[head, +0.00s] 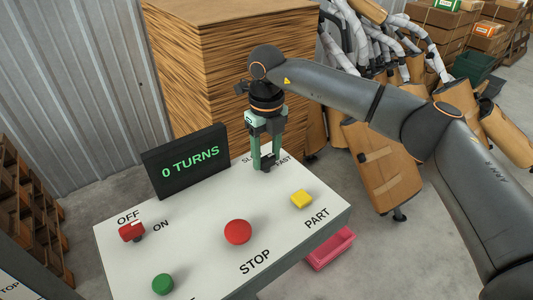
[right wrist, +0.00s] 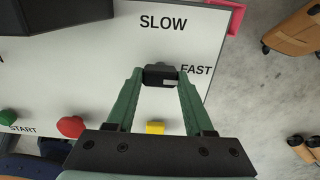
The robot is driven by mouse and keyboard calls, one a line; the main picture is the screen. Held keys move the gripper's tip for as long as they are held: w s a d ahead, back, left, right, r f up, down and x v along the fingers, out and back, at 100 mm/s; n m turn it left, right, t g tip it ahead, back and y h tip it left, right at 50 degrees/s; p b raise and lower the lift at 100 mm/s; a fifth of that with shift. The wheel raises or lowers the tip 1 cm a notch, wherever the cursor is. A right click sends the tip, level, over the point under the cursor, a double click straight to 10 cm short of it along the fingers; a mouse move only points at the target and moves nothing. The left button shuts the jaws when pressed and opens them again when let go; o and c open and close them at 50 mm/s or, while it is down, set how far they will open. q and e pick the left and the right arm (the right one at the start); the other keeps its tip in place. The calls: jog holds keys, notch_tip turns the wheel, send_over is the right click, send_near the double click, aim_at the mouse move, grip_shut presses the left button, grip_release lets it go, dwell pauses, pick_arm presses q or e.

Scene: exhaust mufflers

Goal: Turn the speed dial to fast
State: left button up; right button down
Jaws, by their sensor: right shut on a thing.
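The speed dial is a small black knob (right wrist: 160,72) on the white panel (right wrist: 105,60), between the printed words SLOW and FAST. In the right wrist view a pale mark shows on its lower right part; I cannot tell exactly which word it points to. My right gripper (head: 265,164) reaches down onto the panel's back right corner. In the right wrist view its two green fingers (right wrist: 160,82) close on either side of the knob and hold it. My left gripper is not in view.
A red switch (head: 132,231), green button (head: 162,284), red STOP button (head: 237,232) and yellow PART button (head: 301,199) sit on the panel. A cardboard stack (head: 205,70) rises close behind. A pink bin (head: 330,249) is below.

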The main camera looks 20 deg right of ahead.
aim_at(266, 157)
jog(key=shift+c, duration=1.4)
grip_release()
notch_tip(266, 157, up, 13)
jog(key=shift+f, duration=0.2)
